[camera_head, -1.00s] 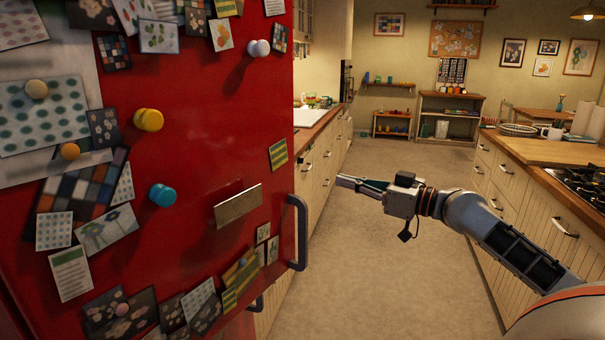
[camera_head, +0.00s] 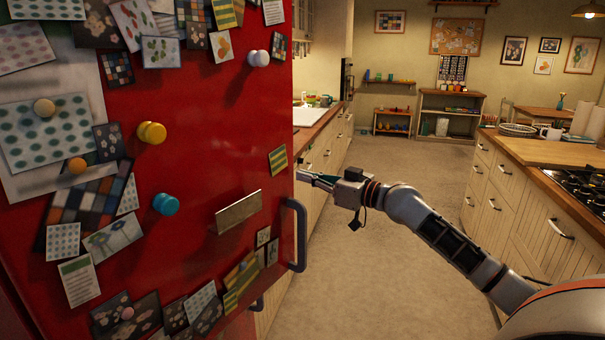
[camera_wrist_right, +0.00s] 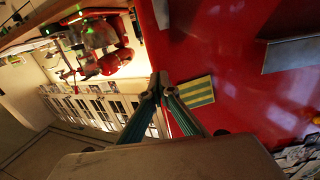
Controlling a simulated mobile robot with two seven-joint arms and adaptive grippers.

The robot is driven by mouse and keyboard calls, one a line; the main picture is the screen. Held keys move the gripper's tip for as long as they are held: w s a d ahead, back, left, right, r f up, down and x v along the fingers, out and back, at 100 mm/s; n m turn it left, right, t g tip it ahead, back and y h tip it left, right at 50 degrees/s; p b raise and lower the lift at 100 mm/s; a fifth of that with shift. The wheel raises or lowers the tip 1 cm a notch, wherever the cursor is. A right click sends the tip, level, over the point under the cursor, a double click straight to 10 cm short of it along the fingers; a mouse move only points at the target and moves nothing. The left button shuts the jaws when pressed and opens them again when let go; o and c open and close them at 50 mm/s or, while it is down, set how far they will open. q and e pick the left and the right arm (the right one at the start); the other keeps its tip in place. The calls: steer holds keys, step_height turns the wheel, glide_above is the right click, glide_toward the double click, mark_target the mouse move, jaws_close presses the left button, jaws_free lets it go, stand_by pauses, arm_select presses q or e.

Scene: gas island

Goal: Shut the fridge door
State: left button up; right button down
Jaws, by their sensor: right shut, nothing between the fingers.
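The red fridge door (camera_head: 230,135) fills the left of the head view, covered with magnets and cards. Its dark handle (camera_head: 299,235) stands upright near the right edge. My right gripper (camera_head: 302,176) is at the door's right edge, above the handle, its fingers shut and empty. In the right wrist view the shut fingertips (camera_wrist_right: 158,82) lie over the edge of the red door (camera_wrist_right: 225,60), near a yellow-green striped card (camera_wrist_right: 195,92). I cannot tell whether the fingertips touch the door. My left gripper is not in view.
A wooden-topped counter with drawers (camera_head: 322,150) runs behind the door. A kitchen island (camera_head: 520,205) with a stove (camera_head: 590,180) stands on the right. The carpeted floor (camera_head: 400,260) between them is clear. Shelves (camera_head: 450,115) stand at the far wall.

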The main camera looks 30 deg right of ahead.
steer(key=shift+w+a, duration=0.25)
steer(key=shift+w, duration=0.4)
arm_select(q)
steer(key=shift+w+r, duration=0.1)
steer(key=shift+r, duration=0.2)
